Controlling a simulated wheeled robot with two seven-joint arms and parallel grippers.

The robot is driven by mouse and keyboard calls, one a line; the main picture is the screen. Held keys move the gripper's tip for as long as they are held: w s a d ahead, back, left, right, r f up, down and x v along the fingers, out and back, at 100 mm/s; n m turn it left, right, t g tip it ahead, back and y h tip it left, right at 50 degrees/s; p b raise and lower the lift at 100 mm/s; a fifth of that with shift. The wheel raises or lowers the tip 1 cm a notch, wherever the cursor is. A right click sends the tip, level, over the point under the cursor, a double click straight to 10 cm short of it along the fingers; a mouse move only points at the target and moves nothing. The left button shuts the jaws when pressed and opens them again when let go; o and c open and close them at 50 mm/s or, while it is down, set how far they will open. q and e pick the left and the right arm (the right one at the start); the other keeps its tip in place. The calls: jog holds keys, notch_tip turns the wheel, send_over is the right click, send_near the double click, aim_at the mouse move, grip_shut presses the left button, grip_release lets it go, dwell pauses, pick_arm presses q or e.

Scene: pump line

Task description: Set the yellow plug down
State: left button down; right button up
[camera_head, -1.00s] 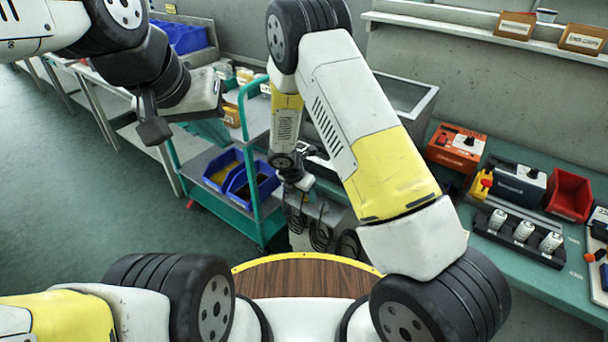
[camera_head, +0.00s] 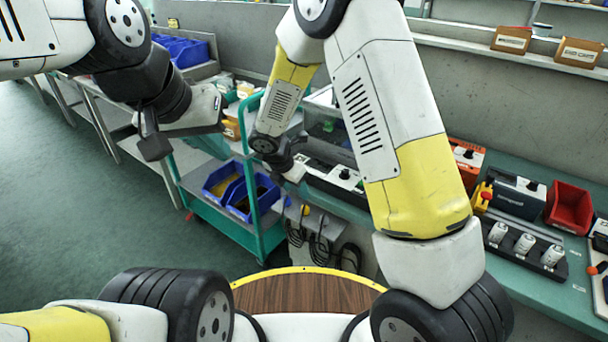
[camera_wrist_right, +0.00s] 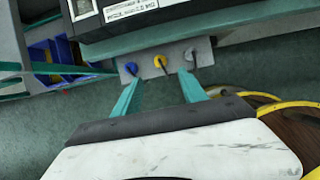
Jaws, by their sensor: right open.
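The yellow plug (camera_wrist_right: 160,63) is at the middle of a grey socket plate (camera_wrist_right: 205,47) in the right wrist view, between a blue plug (camera_wrist_right: 130,68) and a grey plug (camera_wrist_right: 190,55). I cannot tell how deeply it sits. My right gripper (camera_wrist_right: 161,78) is open, its teal fingers apart and empty, with the yellow plug beyond the tips and between them. In the head view the right gripper (camera_head: 294,171) is small above the socket plate (camera_head: 322,220), its fingers unclear. My left gripper (camera_head: 152,133) hangs at the upper left, its jaw opening unclear.
Black cables (camera_head: 318,248) hang below the plate at the bench front. A teal cart (camera_head: 215,211) with blue bins (camera_head: 250,198) stands left of it.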

jog(key=s+d+r+m+y, duration=0.1)
jog(key=s+d+r+m, duration=0.2)
jog(key=d+r+m, duration=0.5)
jog(key=s+d+r+m+y, duration=0.1)
jog(key=s+d+r+m, duration=0.3)
jog(key=r, duration=0.6)
jog(key=s+d+r+m+t+y, duration=0.1)
jog(key=s+d+r+m, duration=0.1)
jog(key=s+r+m, duration=0.3)
jog(key=s+d+r+m+t+y, duration=0.1)
jog(key=s+r+m, duration=0.4)
jog(key=s+m, duration=0.6)
jog(key=shift+d+r+t+y, duration=0.3)
jog(key=shift+d+r+y, duration=0.1)
jog(key=shift+d, duration=0.5)
